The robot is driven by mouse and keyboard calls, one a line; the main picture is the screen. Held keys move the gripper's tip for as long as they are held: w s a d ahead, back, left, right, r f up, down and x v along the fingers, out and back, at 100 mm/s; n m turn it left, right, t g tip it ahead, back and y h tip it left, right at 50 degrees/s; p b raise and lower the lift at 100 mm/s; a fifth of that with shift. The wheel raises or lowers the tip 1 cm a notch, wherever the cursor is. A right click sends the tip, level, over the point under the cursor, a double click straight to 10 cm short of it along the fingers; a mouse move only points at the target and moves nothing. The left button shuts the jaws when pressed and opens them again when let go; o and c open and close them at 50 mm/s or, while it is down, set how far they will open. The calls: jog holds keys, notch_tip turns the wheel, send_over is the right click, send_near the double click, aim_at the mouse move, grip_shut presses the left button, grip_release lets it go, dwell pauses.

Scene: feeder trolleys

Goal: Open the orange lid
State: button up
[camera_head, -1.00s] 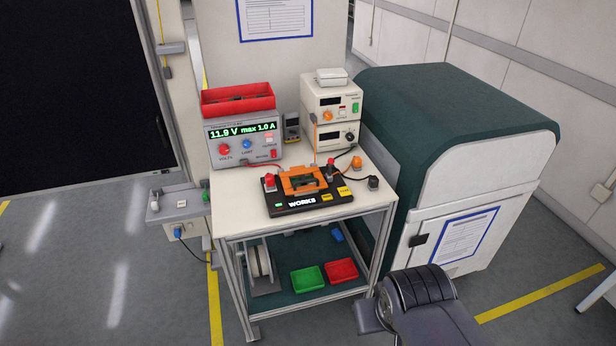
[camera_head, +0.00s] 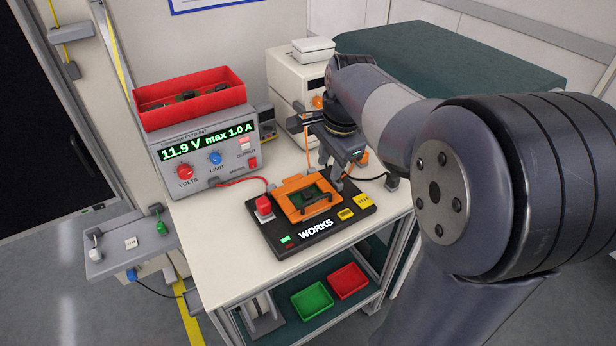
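The orange lid (camera_head: 293,210) is a frame with a central opening on a black test fixture (camera_head: 276,240) marked WORKS. Something green shows through the opening. My gripper (camera_head: 331,172) is just behind and right of the lid, pointing down, with its fingers close to the lid's back right corner. Whether it touches anything there is unclear. My wrist hides part of the gripper, and I cannot tell how far apart the fingertips are.
A red knob (camera_head: 264,206) stands at the lid's left. The power supply (camera_head: 207,160), with a red bin (camera_head: 188,97) on top, stands back left. White instruments (camera_head: 287,78) stand behind my gripper. Cables run behind the fixture. The table front (camera_head: 228,270) is clear.

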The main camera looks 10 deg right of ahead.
aim_at(321, 196)
jog(key=f, duration=0.3)
jog(key=w+f, duration=0.1)
jog(key=f, duration=0.3)
jog(key=w+f, duration=0.1)
jog(key=f, duration=0.2)
jog(key=shift+w+a+f, duration=0.2)
jog(key=shift+a+f, duration=0.1)
jog(key=shift+c, duration=0.4)
grip_shut()
